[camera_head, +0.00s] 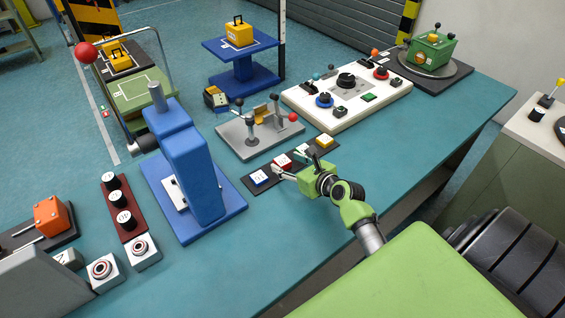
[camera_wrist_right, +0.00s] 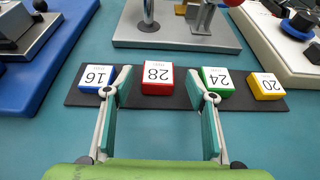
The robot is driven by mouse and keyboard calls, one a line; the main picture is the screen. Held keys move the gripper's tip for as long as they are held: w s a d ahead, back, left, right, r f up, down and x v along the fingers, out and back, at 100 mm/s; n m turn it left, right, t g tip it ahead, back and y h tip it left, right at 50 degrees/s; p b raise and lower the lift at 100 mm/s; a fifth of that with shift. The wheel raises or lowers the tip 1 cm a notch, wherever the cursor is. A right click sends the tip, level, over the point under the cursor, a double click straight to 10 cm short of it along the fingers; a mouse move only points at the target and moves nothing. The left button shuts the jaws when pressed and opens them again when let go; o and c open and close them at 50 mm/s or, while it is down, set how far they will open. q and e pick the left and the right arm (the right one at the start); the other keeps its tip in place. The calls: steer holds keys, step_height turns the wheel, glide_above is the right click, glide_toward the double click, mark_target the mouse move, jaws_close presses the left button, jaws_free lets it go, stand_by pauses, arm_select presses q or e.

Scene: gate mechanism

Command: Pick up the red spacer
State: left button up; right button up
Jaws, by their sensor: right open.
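The red spacer (camera_wrist_right: 157,78), with a white top marked 28, sits on a dark strip (camera_wrist_right: 184,101) between a blue spacer (camera_wrist_right: 97,78) marked 16 and a green spacer (camera_wrist_right: 217,81) marked 24. A yellow spacer (camera_wrist_right: 265,85) marked 20 stands at the right end. The red spacer also shows in the head view (camera_head: 283,161). My right gripper (camera_wrist_right: 159,76) is open and empty, its fingers pointing at the strip on either side of the red spacer in the picture. I cannot tell how far above it they are. My left gripper is not in view.
A grey lever plate (camera_head: 262,136) lies just beyond the strip, and a white control panel (camera_head: 340,105) farther right. A tall blue press (camera_head: 195,175) stands to the left. The teal table (camera_head: 420,115) is clear to the right.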

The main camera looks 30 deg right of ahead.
mark_target(283, 161)
steer(key=x, duration=0.3)
steer(key=shift+w+a+f, duration=0.1)
steer(key=shift+w+f, duration=0.05)
steer(key=shift+w, duration=0.1)
steer(key=shift+s, duration=0.1)
steer(key=c, duration=1.3)
steer(key=shift+o, duration=0.2)
